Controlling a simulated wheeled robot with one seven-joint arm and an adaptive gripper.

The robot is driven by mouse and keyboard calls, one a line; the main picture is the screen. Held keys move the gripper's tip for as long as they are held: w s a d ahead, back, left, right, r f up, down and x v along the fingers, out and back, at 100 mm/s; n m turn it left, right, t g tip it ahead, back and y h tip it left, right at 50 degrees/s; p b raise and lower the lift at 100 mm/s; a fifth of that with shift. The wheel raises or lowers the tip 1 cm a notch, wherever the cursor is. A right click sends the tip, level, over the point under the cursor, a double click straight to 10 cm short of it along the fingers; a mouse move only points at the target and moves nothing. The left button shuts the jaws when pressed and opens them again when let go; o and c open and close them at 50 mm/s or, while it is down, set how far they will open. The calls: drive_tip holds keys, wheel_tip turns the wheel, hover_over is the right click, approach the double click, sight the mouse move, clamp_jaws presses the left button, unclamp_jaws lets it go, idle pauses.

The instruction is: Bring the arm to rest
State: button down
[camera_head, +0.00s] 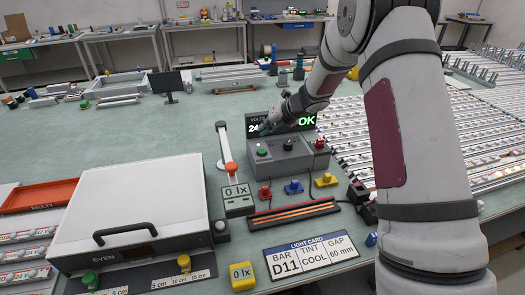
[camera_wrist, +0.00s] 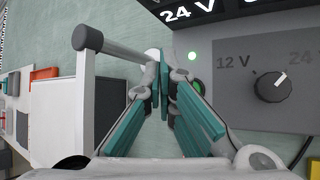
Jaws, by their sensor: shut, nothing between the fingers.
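My gripper (camera_head: 270,124) hangs at the end of my arm, over the grey control box and in front of the black volts display (camera_head: 307,121). In the wrist view my gripper (camera_wrist: 163,72) has its teal fingers drawn together at the tips, with nothing between them. The control box (camera_head: 285,160) has a green button and a dark knob (camera_wrist: 273,86), whose white mark points up toward the 24 V side. A green button is partly hidden behind the right finger. The display reads 24 and OK, partly covered by my gripper.
A white lightbox (camera_head: 140,205) fills the front left. Rows of light bars (camera_head: 470,125) lie at right.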

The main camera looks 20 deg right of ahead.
drive_tip(key=s+d+r+m+t+h, duration=0.1)
drive_tip(key=d+r+m+t+h, duration=0.1)
drive_tip(key=r+m, duration=0.35)
drive_tip(key=d+r+m+t+h, duration=0.1)
drive_tip(key=r+m+h, duration=0.1)
drive_tip(key=r, duration=0.7)
drive_tip(key=s+d+r+m+h, duration=0.4)
drive_tip(key=s+r+m, duration=0.6)
drive_tip(key=s+m, duration=0.1)
drive_tip(key=s+r+m+g, duration=0.2)
drive_tip(key=s+m, duration=0.7)
drive_tip(key=s, duration=0.7)
drive_tip(key=s+a+f+m+g+y, duration=0.1)
drive_tip(key=s+a+f+m, duration=0.1)
drive_tip(key=s, duration=0.6)
drive_tip(key=s+a+f+m+g+y, duration=0.1)
drive_tip(key=s+a+f+m, duration=0.2)
drive_tip(key=s, duration=0.6)
drive_tip(key=a+m, duration=0.1)
drive_tip(key=a, duration=0.1)
drive_tip(key=shift+s+a+f+m+g+y, duration=0.2)
drive_tip(key=shift+a+m+g+y, duration=0.1)
drive_tip(key=shift+a+m+g, duration=0.1)
